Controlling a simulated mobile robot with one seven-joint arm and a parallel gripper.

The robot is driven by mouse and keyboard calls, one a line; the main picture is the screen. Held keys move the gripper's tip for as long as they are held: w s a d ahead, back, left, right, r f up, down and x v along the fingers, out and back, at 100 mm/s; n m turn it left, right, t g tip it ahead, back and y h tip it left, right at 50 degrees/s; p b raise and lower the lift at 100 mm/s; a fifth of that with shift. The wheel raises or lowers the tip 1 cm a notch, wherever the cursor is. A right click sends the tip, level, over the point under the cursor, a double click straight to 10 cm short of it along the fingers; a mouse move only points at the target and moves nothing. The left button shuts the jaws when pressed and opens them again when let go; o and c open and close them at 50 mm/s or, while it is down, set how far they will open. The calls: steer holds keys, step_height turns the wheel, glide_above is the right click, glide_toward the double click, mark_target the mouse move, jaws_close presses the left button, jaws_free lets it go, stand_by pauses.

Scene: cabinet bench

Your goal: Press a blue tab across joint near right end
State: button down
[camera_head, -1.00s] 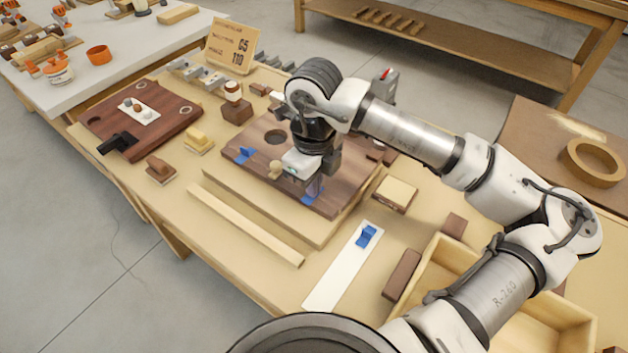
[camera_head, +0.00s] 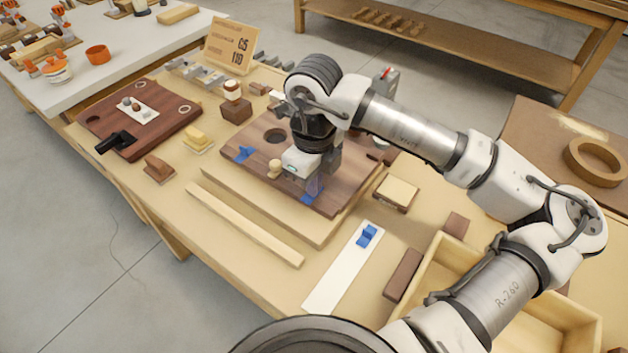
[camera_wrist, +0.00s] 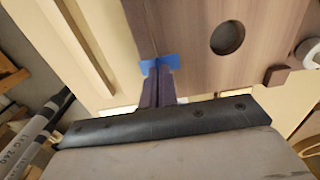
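My gripper (camera_head: 314,187) points down at the right end of the dark wooden board (camera_head: 340,178). Its fingers are close together on a blue tab (camera_head: 308,198), which is partly hidden by them. In the wrist view the fingers (camera_wrist: 158,82) meet the blue tab (camera_wrist: 174,62), which lies flat across the thin joint line (camera_wrist: 154,40) near the board's edge. Another blue tab (camera_head: 243,154) sits at the board's left end. More blue tab material (camera_head: 367,236) stands on a white strip (camera_head: 335,277) in front.
The board rests on a pale base panel (camera_head: 250,205). A small knob (camera_head: 275,169) stands close left of my gripper. A long wood strip (camera_head: 245,224) lies in front, and a block with a pale top (camera_head: 396,191) is at right. An open wooden box (camera_head: 440,262) stands under my arm.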

steer(key=c, duration=1.2)
jaws_free()
steer(key=shift+r+p, duration=1.6)
steer(key=shift+r, duration=2.2)
